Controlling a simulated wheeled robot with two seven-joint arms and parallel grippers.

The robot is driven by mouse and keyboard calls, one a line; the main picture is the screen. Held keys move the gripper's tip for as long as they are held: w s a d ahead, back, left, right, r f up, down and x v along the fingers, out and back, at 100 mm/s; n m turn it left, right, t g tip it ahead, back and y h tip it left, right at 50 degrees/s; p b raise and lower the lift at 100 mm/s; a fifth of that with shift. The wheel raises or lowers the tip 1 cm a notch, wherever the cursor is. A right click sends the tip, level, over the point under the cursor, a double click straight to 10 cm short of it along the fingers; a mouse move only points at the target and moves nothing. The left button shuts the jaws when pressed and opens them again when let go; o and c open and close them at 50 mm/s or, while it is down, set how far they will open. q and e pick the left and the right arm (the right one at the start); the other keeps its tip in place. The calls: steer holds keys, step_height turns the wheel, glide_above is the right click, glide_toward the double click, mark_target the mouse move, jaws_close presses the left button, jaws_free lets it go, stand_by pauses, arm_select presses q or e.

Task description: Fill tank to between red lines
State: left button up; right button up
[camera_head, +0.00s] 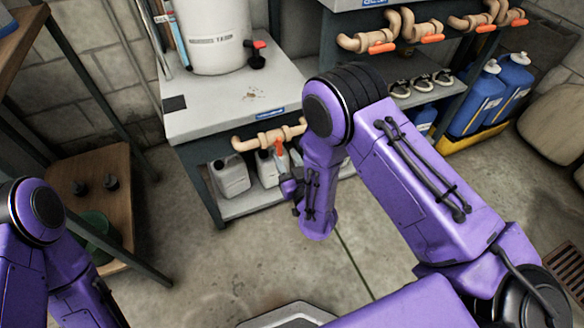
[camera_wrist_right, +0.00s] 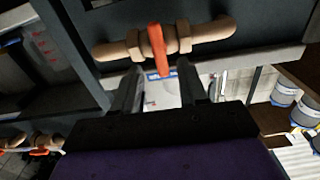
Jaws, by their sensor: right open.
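A white tank (camera_head: 215,35) stands on the grey bench at the back, its top cut off by the frame. Small dark print shows on its side; I cannot make out red lines there. A black tap with a red handle (camera_head: 258,54) sits at its lower right. Under the bench's front edge runs a tan pipe (camera_head: 262,138) with an orange valve handle (camera_head: 279,148). My right gripper (camera_head: 288,186) is just below this handle. In the right wrist view it is open (camera_wrist_right: 162,88), with the orange handle (camera_wrist_right: 158,50) between and beyond its fingertips; contact cannot be told. My left gripper is out of view.
White jugs (camera_head: 230,176) stand on the bench's lower shelf. Another bench at right carries several tan pipes with orange handles (camera_head: 382,48). Blue jugs (camera_head: 478,100) stand in a yellow tray. A wooden shelf (camera_head: 90,165) is at left. The floor between is clear.

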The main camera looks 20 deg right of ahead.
steer(key=s, duration=0.7)
steer(key=shift+d, duration=0.1)
steer(key=s+d+f+m+g+h, duration=0.25)
steer(key=s+d+f+g, duration=0.35)
steer(key=s+f+g, duration=0.4)
steer(key=s+d+f+m+g+h, duration=0.1)
steer(key=s+d+f+m+g, duration=0.15)
steer(key=s, duration=0.45)
steer(key=s+d+f+m+g+h, duration=0.1)
steer(key=s+d+f+m+g, duration=0.1)
steer(key=s+d+f, duration=0.35)
step_height(320, 180, up, 22)
steer(key=s+a+p, duration=0.1)
steer(key=s+p, duration=0.1)
steer(key=p, duration=1.8)
steer(key=shift+f, duration=0.25)
steer(key=shift+s+a+y, duration=0.1)
steer(key=shift+y, duration=0.15)
